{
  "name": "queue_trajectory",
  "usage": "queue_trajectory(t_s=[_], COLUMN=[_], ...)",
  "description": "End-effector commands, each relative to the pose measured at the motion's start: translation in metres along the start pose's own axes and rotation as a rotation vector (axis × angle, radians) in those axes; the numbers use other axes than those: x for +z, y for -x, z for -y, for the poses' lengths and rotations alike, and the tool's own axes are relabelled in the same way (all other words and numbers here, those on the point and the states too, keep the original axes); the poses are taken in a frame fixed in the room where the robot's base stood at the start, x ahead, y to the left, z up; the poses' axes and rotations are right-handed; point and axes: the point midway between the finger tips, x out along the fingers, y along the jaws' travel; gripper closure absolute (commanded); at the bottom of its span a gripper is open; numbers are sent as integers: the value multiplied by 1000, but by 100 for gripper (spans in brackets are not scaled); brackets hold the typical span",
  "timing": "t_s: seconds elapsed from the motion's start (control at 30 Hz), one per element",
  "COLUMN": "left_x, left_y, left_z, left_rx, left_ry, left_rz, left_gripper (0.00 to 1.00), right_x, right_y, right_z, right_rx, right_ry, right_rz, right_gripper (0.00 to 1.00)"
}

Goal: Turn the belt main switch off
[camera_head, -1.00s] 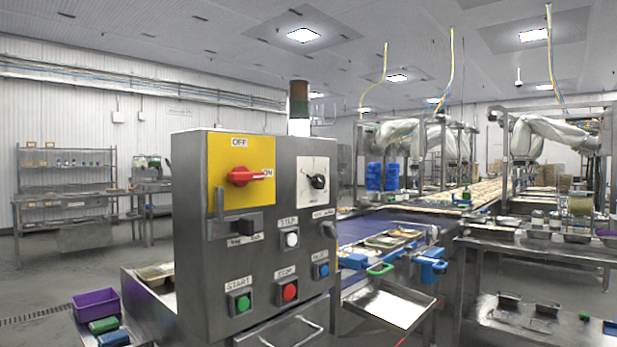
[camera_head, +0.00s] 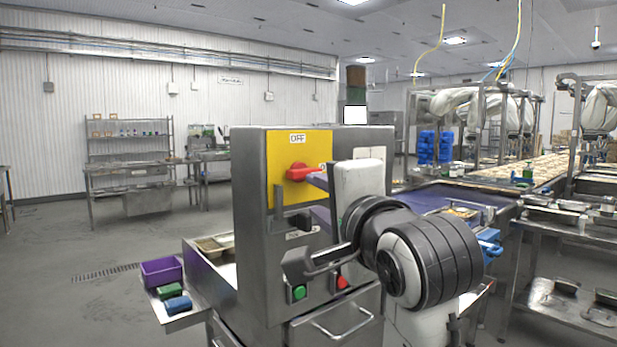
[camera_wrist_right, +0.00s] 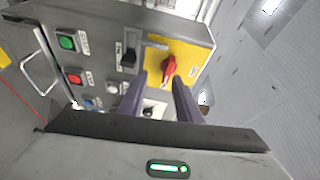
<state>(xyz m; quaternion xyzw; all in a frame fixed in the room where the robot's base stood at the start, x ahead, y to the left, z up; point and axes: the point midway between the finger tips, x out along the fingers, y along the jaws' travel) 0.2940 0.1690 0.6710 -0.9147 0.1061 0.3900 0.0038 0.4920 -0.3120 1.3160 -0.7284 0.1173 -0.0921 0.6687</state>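The belt main switch is a red rotary handle (camera_head: 300,173) on a yellow plate (camera_head: 284,196) at the upper left of the grey control box (camera_head: 250,235). OFF is printed above the handle. The handle lies roughly level, its tip to the right, where the ON label is mostly hidden by my gripper. My right gripper (camera_head: 314,197) is in front of the box, its purple fingers apart and empty. In the right wrist view the red handle (camera_wrist_right: 168,67) shows just beyond the open fingertips (camera_wrist_right: 159,80); contact cannot be told. My left gripper is not in view.
A black lever switch (camera_wrist_right: 128,58) sits close to the fingers on the panel. A green START button (camera_head: 299,292) and a red STOP button (camera_head: 342,282) are lower down. A purple bin (camera_head: 162,271) stands left of the box. My right arm hides the panel's right side.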

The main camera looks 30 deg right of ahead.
Motion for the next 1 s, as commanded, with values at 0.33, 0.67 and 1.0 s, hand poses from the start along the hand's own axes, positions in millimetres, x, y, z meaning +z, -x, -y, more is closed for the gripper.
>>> queue_trajectory(t_s=[0.33, 0.67, 1.0], left_x=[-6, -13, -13], left_y=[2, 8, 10], left_z=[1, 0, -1], left_rx=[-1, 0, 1], left_ry=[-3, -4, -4], left_rz=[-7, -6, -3], left_gripper=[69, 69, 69], right_x=[-12, -12, -12], right_y=[-16, -74, -92], right_z=[18, 21, 20], right_rx=[-18, -19, -22], right_ry=[-90, -87, -89], right_rz=[-21, -19, -16], right_gripper=[69, 69, 69])
